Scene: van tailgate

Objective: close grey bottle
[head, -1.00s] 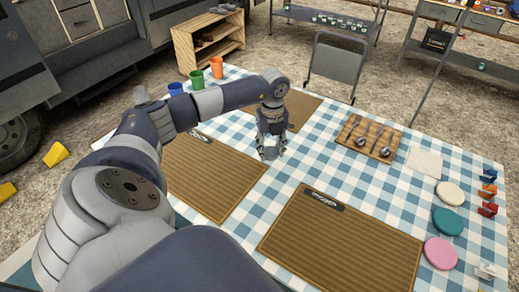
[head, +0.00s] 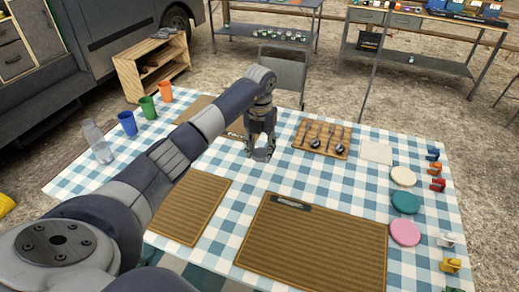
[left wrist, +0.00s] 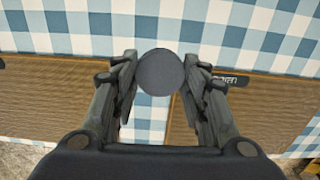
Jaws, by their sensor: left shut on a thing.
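A translucent grey bottle (head: 98,142) stands upright at the left of the checked table, beside the blue cup. I cannot tell at this size how its narrow top is finished. My left gripper (head: 262,150) is above the middle of the table, well to the right of the bottle. In the left wrist view its fingers are shut on a round, dark grey cap (left wrist: 161,72), seen flat from above. The cap's underside is hidden. My right gripper is in neither view.
Blue (head: 127,123), green (head: 148,107) and orange (head: 165,92) cups stand in a row behind the bottle. Brown placemats (head: 315,245) lie on the table. A wooden board with spoons (head: 322,138) and coloured discs (head: 405,202) are at the right. My left arm crosses the near left side.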

